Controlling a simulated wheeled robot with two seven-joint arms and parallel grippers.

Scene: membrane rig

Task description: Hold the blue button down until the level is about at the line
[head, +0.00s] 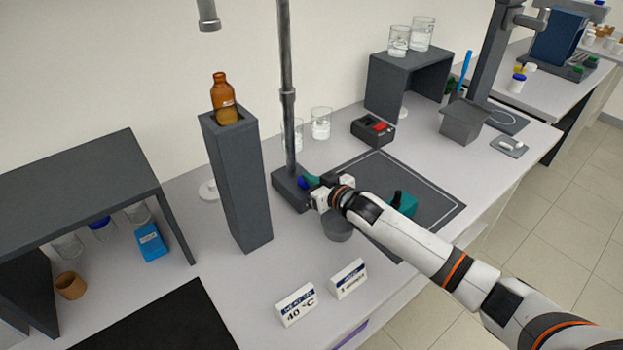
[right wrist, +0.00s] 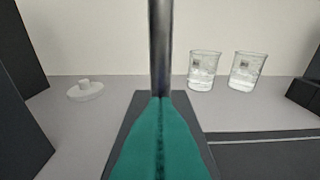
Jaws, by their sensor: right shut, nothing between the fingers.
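The blue button (head: 302,183) sits on the dark base (head: 289,194) of a tall pole stand, and only a small part of it shows beside my fingers. My right gripper (head: 312,181) is shut and empty, with its teal fingertips at the button. I cannot tell whether they press it. In the right wrist view the shut teal fingers (right wrist: 160,145) reach over the dark base towards the pole (right wrist: 161,50) and the button is hidden. I cannot make out a level or a line. My left gripper is not in view.
An amber bottle (head: 223,100) stands on a tall dark block (head: 238,185) left of the pole. Glass beakers (head: 321,123) stand behind it. A grey vessel (head: 338,229) and a teal object (head: 404,204) are close to my right arm. Two small signs (head: 296,305) stand in front.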

